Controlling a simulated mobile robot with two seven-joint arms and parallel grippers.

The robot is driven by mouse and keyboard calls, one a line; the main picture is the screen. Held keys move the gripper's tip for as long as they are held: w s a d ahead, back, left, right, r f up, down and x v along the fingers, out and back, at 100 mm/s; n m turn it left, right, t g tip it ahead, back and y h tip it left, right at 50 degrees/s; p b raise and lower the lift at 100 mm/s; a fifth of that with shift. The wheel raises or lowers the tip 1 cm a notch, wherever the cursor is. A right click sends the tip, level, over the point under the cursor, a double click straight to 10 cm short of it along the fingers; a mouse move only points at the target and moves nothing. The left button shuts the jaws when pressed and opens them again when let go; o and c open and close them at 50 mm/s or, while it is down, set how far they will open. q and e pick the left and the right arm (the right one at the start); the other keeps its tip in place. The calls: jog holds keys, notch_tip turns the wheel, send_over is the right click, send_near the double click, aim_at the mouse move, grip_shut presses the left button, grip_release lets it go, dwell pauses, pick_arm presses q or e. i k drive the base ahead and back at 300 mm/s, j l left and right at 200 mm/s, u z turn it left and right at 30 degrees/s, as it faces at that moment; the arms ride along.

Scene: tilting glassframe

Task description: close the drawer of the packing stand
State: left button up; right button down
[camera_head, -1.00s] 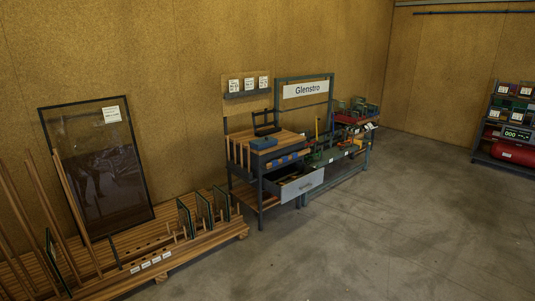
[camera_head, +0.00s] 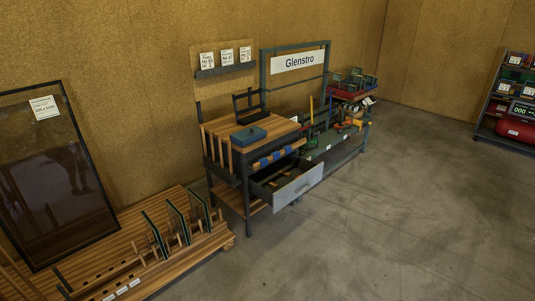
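The packing stand (camera_head: 251,128) is a dark-framed bench with a wooden top, near the middle of the view. Its drawer (camera_head: 298,187) is pulled out toward the front right, with a grey front panel and a dark inside holding some brownish items. A lower wooden shelf shows under the drawer. A blue box (camera_head: 249,136) lies on the stand's top. Neither of my grippers is in view, so their state and distance from the drawer do not show.
A wooden rack (camera_head: 150,262) with upright frames stands at the lower left, close to the stand. A large glass frame (camera_head: 55,180) leans on the wall. A Glenstro bench (camera_head: 335,148) adjoins the stand's right. The concrete floor (camera_head: 390,230) at the front right is clear.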

aim_at(289, 189)
jog(key=i+j, duration=0.1)
jog(key=i, duration=2.65)
jog(key=l+z, duration=0.05)
jog(key=l, duration=0.05)
